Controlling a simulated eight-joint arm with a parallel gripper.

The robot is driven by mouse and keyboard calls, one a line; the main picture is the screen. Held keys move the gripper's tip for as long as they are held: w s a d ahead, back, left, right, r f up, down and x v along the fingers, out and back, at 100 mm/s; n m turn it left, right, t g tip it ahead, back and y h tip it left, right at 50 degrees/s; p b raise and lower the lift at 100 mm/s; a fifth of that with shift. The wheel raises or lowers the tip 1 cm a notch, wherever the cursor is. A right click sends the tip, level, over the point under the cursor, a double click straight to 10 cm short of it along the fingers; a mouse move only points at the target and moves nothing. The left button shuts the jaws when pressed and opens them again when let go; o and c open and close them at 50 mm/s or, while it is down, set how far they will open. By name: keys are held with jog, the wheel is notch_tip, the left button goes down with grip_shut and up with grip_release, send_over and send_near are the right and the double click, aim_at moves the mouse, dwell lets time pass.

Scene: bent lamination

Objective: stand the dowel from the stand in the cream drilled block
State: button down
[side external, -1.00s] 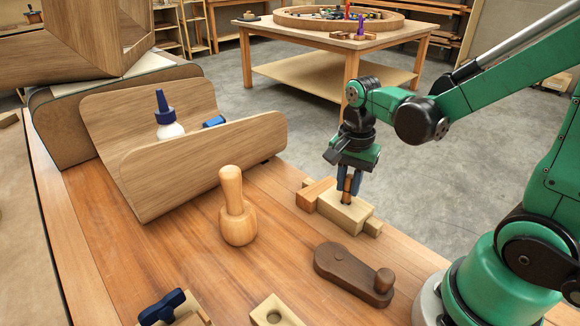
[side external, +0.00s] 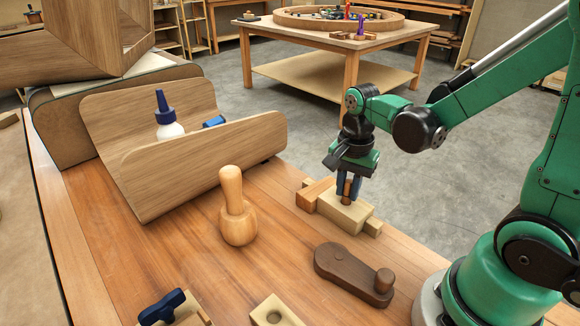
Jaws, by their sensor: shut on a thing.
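A pale cream block (side external: 338,214) lies near the far right edge of the bench, with a reddish-brown wooden piece (side external: 316,192) against its left side. My gripper (side external: 348,188) is directly above the block, pointing down, its blue fingers shut on a short brown dowel (side external: 347,190). The dowel is about upright. Its lower end meets the block's top where the hole is; how deep it sits cannot be told. The fingers hide part of the dowel. Another pale block with a round hole (side external: 290,316) is at the bottom edge, partly cut off; whether it is the stand is unclear.
A dark brown wooden piece with a knob (side external: 345,268) lies in front of the cream block. A wooden mallet (side external: 238,226) stands to the left. A curved wooden tray (side external: 200,170) holds a glue bottle (side external: 168,125). A blue-handled clamp (side external: 163,307) is bottom left. Bench between them is clear.

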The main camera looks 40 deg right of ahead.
jog(key=shift+f, duration=0.1)
jog(key=shift+c, duration=1.2)
grip_release()
jog(key=shift+r, duration=4.05)
jog(key=a+n+t, duration=0.1)
jog(key=n+t, duration=0.1)
jog(key=n, duration=0.3)
jog(key=a+n+t, duration=0.2)
jog(key=n, duration=0.3)
jog(key=a+n+t, duration=0.2)
jog(key=n+t, duration=0.1)
jog(key=n, duration=0.2)
jog(key=shift+w+a+r, duration=0.1)
jog(key=shift+a+r, duration=0.05)
jog(key=shift+r, duration=0.2)
